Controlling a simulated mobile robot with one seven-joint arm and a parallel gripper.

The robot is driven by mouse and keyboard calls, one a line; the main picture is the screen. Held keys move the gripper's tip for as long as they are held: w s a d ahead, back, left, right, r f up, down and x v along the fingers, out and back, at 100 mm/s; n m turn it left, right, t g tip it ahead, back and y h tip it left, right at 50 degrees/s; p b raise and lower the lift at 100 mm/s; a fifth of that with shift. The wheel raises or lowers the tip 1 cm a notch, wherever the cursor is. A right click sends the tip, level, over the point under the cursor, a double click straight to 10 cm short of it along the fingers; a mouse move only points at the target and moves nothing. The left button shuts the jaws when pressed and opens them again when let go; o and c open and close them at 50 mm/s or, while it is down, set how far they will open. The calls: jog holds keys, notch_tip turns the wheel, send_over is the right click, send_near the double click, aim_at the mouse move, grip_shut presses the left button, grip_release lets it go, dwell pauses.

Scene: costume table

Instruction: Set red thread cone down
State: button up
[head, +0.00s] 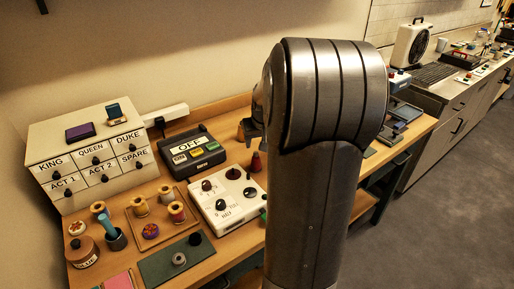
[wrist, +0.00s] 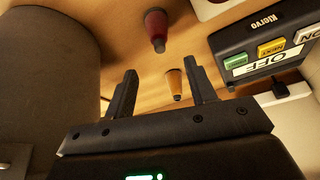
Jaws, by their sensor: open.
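The red thread cone (wrist: 155,22) stands on the wooden table near the top of the wrist view, beyond my fingertips and apart from them. It also shows in the head view (head: 256,163), just left of my arm and right of the white control panel. My gripper (wrist: 160,80) is open, with nothing held between its fingers. An orange-yellow cone (wrist: 174,84) shows between the fingers in the wrist view, close to the right finger; I cannot tell if they touch. In the head view my arm hides most of the gripper.
The white control panel (head: 222,208) with black knobs lies left of the red cone. Behind it is a black box with an OFF sign (head: 192,150). A tray (head: 137,237) of thread spools and a labelled drawer cabinet (head: 60,150) stand farther left. Bare wood surrounds the red cone.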

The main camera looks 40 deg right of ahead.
jog(key=s+a+r+n, duration=0.1)
jog(key=s+a+r, duration=0.3)
jog(key=a, duration=0.5)
jog(key=s+a+r+n, duration=0.1)
jog(key=s+a+r, duration=0.35)
jog(key=a, duration=0.35)
jog(key=s+a+n+t+y, duration=0.1)
jog(key=s+a, duration=1)
jog(key=s, duration=0.3)
jog(key=shift+s+n, duration=0.25)
jog(key=shift+n, duration=0.15)
jog(key=shift+r, duration=0.1)
